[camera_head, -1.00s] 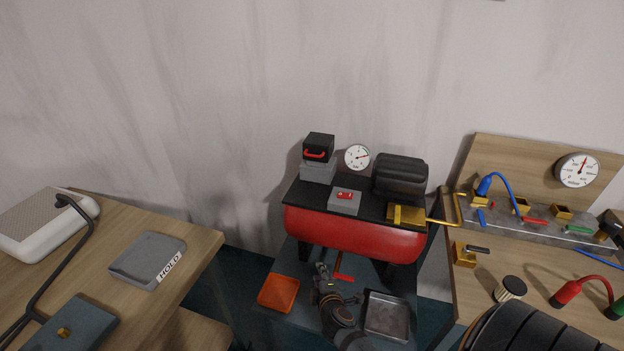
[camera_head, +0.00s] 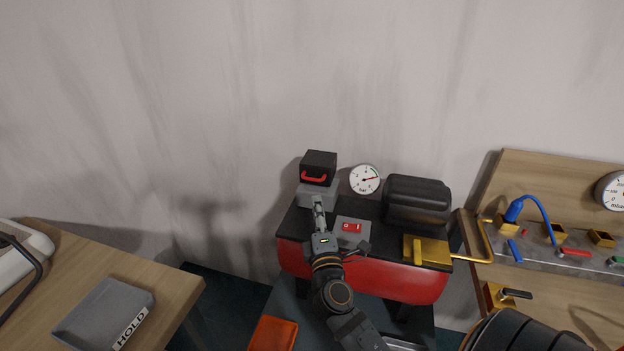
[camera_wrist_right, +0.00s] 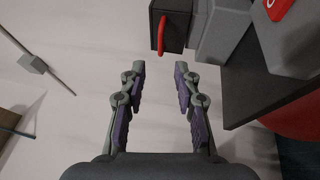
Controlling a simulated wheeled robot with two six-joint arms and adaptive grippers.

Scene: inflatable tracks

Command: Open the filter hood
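The filter hood looks to be the black box (camera_head: 318,164) with a red handle (camera_head: 314,179) on its front. It sits closed on a grey block (camera_head: 310,193) at the back left of the compressor top. My right gripper (camera_head: 318,202) is in front of the grey block, just below the handle in the picture. In the right wrist view, my right gripper (camera_wrist_right: 160,70) is open with nothing between its fingers. The black hood (camera_wrist_right: 177,25) and red handle (camera_wrist_right: 161,36) show beyond the fingertips, apart from them. My left gripper is not in view.
The red compressor tank (camera_head: 390,281) lies under the black top. A grey switch box (camera_head: 352,232), a gauge (camera_head: 364,179), a black ribbed motor cover (camera_head: 417,202) and a brass block (camera_head: 427,250) stand right of my arm. Free wall space lies left of the hood.

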